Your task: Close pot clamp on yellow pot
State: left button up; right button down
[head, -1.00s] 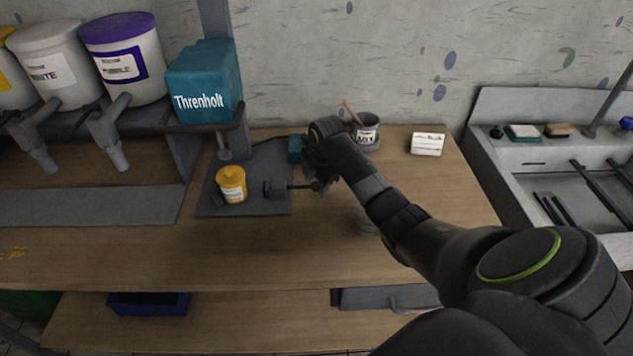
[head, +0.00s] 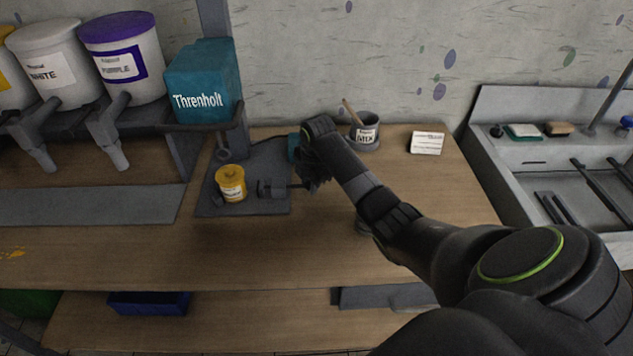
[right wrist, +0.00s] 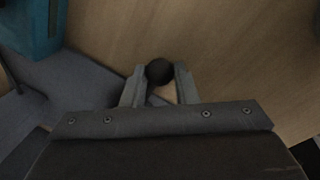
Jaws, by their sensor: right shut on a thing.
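The yellow pot (head: 230,184) stands upright on the dark grey base plate (head: 255,206) under the blue Threnholt machine (head: 204,88). The pot clamp (head: 271,188) is on the plate to the right of the pot. Its dark jaw is apart from the pot, with a small gap between them. A rod runs right from the jaw to my right gripper (head: 313,181). In the right wrist view the right gripper (right wrist: 159,82) is shut on the clamp's round black knob (right wrist: 160,72). My left gripper is not in view.
A mix pot (head: 364,134) with a wooden stick stands at the back right, beside a white card (head: 427,143). White and purple paint tubs (head: 122,62) stand at the left. A sink (head: 560,165) is at the right. The front of the table is clear.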

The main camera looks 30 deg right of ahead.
jog(key=w+a, duration=0.2)
jog(key=a, duration=0.1)
jog(key=shift+s+r, duration=0.1)
jog(key=c, duration=1.1)
grip_release()
jog(key=shift+c, duration=0.2)
notch_tip(320, 180, up, 11)
jog(key=s+b, duration=0.1)
jog(key=s, duration=0.1)
notch_tip(320, 180, up, 6)
jog(key=p, duration=0.4)
send_over(298, 186)
jog(key=s, duration=0.3)
jog(key=shift+s, duration=0.15)
